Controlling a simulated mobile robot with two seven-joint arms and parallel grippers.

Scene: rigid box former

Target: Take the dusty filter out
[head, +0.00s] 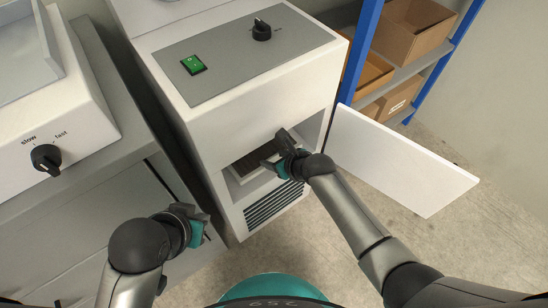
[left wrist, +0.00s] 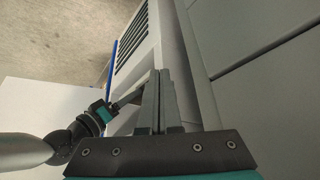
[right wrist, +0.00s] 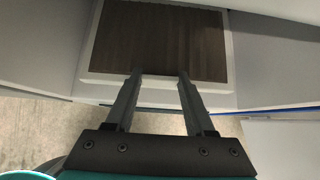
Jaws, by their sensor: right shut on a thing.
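The filter has a dark brown, dusty-looking face in a pale frame. It sits in the open bay of the white cabinet in the head view (head: 254,163) and fills the top of the right wrist view (right wrist: 165,42). My right gripper (head: 275,150) is at the bay, shut on the filter; its fingertips (right wrist: 162,75) lie over the filter's front edge with a gap between them. The exact contact is hidden. My left gripper (head: 202,222) is apart from the filter, in front of the grey bench; its fingers lie together and empty in the left wrist view (left wrist: 161,88).
The white cabinet (head: 255,88) has a green switch (head: 193,64) and a black knob (head: 262,30) on top. Its door (head: 400,160) stands open to the right. Vent slats (head: 272,204) are below the bay. A blue-framed shelf (head: 361,50) with boxes stands behind. Floor in front is clear.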

